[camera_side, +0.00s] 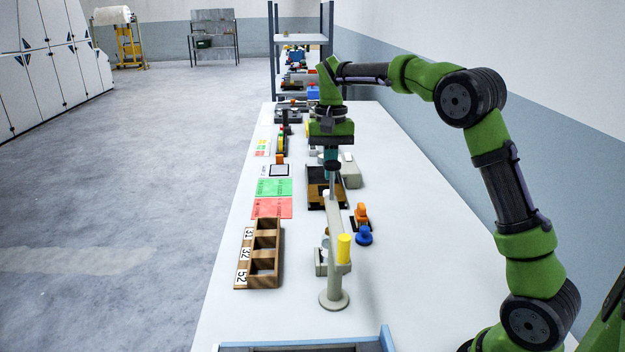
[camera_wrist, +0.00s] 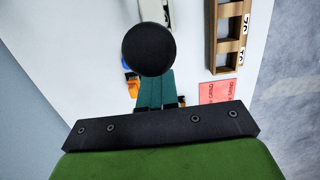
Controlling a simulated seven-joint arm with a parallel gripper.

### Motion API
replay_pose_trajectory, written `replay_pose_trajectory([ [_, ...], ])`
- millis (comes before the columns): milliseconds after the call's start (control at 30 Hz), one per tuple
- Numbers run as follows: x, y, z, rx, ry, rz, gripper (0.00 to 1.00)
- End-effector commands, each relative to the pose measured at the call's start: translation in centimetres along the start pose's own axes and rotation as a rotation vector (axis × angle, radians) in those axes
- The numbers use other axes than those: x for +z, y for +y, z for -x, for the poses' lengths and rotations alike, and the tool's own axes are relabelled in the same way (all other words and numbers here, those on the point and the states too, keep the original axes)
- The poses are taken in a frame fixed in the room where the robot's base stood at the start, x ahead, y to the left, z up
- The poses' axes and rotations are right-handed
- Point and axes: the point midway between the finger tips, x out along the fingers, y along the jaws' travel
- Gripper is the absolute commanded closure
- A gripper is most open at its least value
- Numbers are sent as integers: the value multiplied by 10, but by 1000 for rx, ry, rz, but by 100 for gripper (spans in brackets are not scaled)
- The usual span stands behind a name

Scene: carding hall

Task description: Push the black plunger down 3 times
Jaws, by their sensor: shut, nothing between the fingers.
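The black plunger shows in the wrist view as a round black knob (camera_wrist: 148,49). In the side view its small dark cap (camera_side: 332,166) stands at the top of a beige stand (camera_side: 335,240) with a round base. My gripper (camera_side: 331,158) points down at the cap, its teal fingers shut and empty. In the wrist view my fingers (camera_wrist: 155,85) end at the near edge of the knob, which overlaps their tips. I cannot tell whether they touch it or stand just beside it.
A yellow cylinder (camera_side: 344,248) stands by the post. A blue knob (camera_side: 364,236) and an orange piece (camera_side: 361,213) lie to the right. A wooden compartment box (camera_side: 246,255) and red (camera_side: 272,207) and green (camera_side: 274,187) cards lie left. The table's right side is clear.

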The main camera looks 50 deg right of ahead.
Motion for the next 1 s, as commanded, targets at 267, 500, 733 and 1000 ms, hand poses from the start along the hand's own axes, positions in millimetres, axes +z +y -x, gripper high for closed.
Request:
replay_pose_trajectory([
  [267,-1,-1,30,-2,6,0,100],
  [500,-1,0,75,0,4,-1,100],
  [733,-1,1,103,8,-1,2,100],
  [1000,-1,1,118,3,0,1,100],
])
